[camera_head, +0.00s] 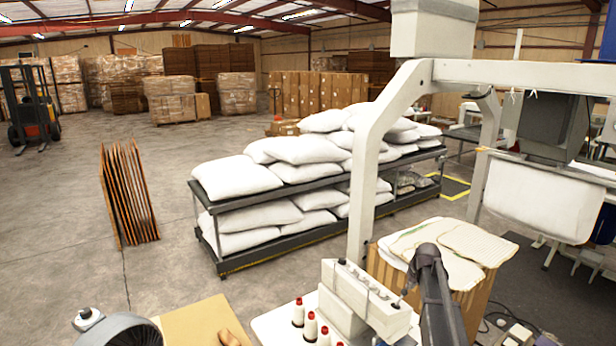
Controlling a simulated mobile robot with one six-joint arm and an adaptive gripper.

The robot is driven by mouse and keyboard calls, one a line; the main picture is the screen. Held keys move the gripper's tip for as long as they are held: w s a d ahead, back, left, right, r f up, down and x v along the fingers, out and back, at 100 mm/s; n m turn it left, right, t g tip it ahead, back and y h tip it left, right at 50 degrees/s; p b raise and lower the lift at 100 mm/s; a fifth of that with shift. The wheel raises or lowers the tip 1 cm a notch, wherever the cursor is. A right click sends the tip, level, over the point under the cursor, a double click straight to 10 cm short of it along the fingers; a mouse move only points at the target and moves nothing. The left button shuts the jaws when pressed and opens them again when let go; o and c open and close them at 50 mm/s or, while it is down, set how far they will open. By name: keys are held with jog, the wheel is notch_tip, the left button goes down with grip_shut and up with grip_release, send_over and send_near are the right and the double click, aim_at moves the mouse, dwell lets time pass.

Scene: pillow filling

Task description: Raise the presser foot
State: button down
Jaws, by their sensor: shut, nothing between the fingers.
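A white sewing machine (345,288) stands at the bottom centre on a light table, with several white thread cones (310,326) with red tops in front of it. Its head points to the right. My dark arm reaches up from the bottom right and bends down toward the machine's head. My gripper (399,302) is small in this view, at the head's right end. It is shut and empty. I cannot tell whether it touches the machine. The presser foot and its lever cannot be made out from here.
Behind the machine, a wooden-sided box (470,300) carries folded cream fabric (462,243). A pale frame post (366,170) rises close behind the machine. A rack of white pillows (240,176) stands beyond. Open concrete floor lies to the left.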

aim_at(402, 292)
jog(key=shift+f+b, duration=0.55)
jog(key=shift+f, duration=0.1)
jog(key=shift+f, duration=0.1)
jog(key=shift+s+a+r+p, duration=0.25)
jog(key=shift+s+a+r, duration=0.1)
jog(key=shift+a, duration=0.2)
jog(key=shift+s+a+r+p, duration=0.2)
jog(key=shift+s+a, duration=0.15)
jog(key=shift+a, duration=0.15)
dwell(1.0)
jog(key=shift+s+a+r, duration=0.1)
jog(key=shift+s+a, duration=0.35)
jog(key=shift+a, duration=0.2)
dwell(1.2)
jog(key=shift+r+p, duration=0.2)
jog(key=shift+p, duration=0.15)
jog(key=shift+w+d+r+p, duration=0.1)
jog(key=shift+d+r+p, duration=0.1)
jog(key=shift+r+p, duration=0.75)
jog(key=shift+w+d+r+p, duration=0.15)
jog(key=shift+r+p, duration=0.75)
jog(key=shift+r, duration=0.05)
jog(key=shift+w+d+r+p, duration=0.1)
jog(key=shift+d+r+p, duration=0.1)
jog(key=shift+r+p, duration=0.75)
jog(key=shift+f, duration=0.1)
